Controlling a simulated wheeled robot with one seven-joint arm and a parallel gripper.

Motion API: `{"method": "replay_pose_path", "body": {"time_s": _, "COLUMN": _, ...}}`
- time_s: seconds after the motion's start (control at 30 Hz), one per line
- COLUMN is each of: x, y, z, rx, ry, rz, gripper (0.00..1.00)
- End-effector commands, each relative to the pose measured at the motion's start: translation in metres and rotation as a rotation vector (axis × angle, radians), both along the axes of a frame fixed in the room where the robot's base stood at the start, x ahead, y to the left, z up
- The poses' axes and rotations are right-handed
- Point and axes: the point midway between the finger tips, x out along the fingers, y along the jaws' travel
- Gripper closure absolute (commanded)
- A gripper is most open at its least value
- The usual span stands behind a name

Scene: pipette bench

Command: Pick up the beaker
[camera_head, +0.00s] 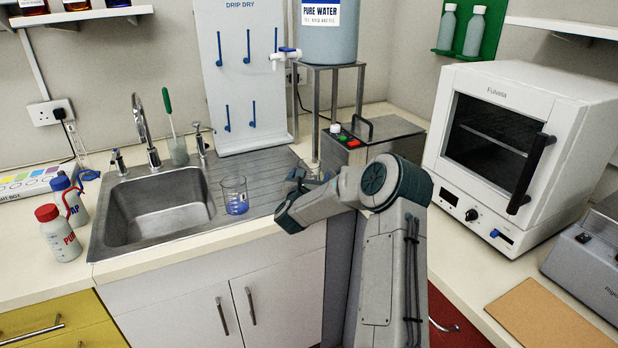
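A small clear glass beaker (235,196) with a blue patch near its base stands upright on the ribbed drainboard, just right of the sink basin. My arm reaches in from the lower right. My gripper (297,180) is at the right part of the drainboard, to the right of the beaker and apart from it. My own wrist and forearm cover much of the gripper, so I cannot see whether its fingers are open or shut.
The steel sink (158,210) lies left of the beaker. A white drip-dry board (238,80) stands behind it. A metal stand holds a water tank (329,45) behind my gripper. A white oven (520,140) is at right. Bottles (60,235) stand left.

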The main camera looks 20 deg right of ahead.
Motion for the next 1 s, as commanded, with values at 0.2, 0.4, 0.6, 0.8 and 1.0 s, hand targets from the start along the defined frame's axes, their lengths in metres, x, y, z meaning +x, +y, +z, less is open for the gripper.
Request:
{"method": "replay_pose_path", "body": {"time_s": 0.2, "x": 0.0109, "y": -0.0085, "z": 0.0, "rx": -0.002, "ry": 0.001, "rz": 0.001, "gripper": 0.13}}
{"method": "replay_pose_path", "body": {"time_s": 0.4, "x": 0.0109, "y": -0.0085, "z": -0.0001, "rx": -0.002, "ry": 0.001, "rz": 0.001, "gripper": 0.13}}
{"method": "replay_pose_path", "body": {"time_s": 0.6, "x": 0.0109, "y": -0.0083, "z": 0.0, "rx": -0.001, "ry": 0.001, "rz": 0.001, "gripper": 0.63}}
{"method": "replay_pose_path", "body": {"time_s": 0.8, "x": 0.0109, "y": -0.0083, "z": 0.0004, "rx": -0.001, "ry": 0.0, "rz": 0.001, "gripper": 0.67}}
{"method": "replay_pose_path", "body": {"time_s": 1.0, "x": 0.0109, "y": -0.0084, "z": 0.0064, "rx": -0.001, "ry": -0.002, "rz": 0.0, "gripper": 0.67}}
